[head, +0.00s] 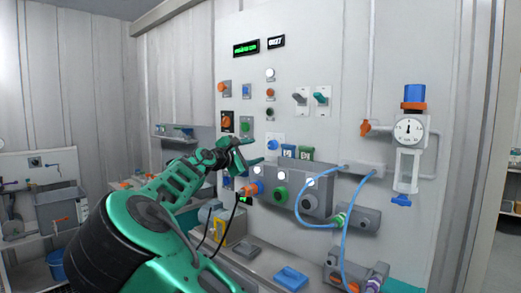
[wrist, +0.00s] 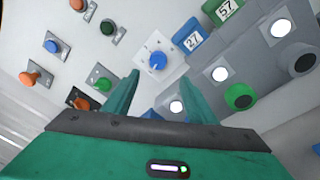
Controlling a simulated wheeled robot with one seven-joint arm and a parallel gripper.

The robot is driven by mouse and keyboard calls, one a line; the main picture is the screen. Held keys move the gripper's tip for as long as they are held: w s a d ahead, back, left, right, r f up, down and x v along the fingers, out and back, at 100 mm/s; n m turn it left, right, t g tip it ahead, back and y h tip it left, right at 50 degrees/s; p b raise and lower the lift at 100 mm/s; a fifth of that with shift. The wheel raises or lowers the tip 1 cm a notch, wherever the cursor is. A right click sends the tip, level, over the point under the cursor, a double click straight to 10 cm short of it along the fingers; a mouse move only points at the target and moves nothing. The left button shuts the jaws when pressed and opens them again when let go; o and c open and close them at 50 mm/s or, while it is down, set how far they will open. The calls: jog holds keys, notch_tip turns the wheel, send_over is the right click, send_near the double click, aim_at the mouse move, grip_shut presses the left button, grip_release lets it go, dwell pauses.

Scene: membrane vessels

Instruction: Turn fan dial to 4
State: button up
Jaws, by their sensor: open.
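A blue dial (wrist: 157,61) sits on a white plate with small marks around it, in the upper middle of the wrist view. In the head view the blue dial (head: 272,145) is just right of my gripper (head: 254,151). The plate's marks are too small to read, so I cannot tell from lettering that it is the fan dial, nor its setting. My gripper (wrist: 160,80) is open and empty, its fingers pointing at the panel. In the wrist picture the dial appears between and just beyond the fingertips, with no contact visible.
Blue and green number tags (wrist: 188,40) are right of the dial. A grey box (head: 313,204) with lit white buttons and a green knob (wrist: 238,96) juts out below right. An orange knob (wrist: 80,101) and a green button (wrist: 103,84) are left. A blue hose (head: 303,213) loops farther right.

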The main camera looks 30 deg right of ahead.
aim_at(270, 146)
jog(key=x, duration=1.1)
jog(key=shift+w+a+r, duration=0.1)
jog(key=shift+w, duration=0.1)
jog(key=c, duration=1.1)
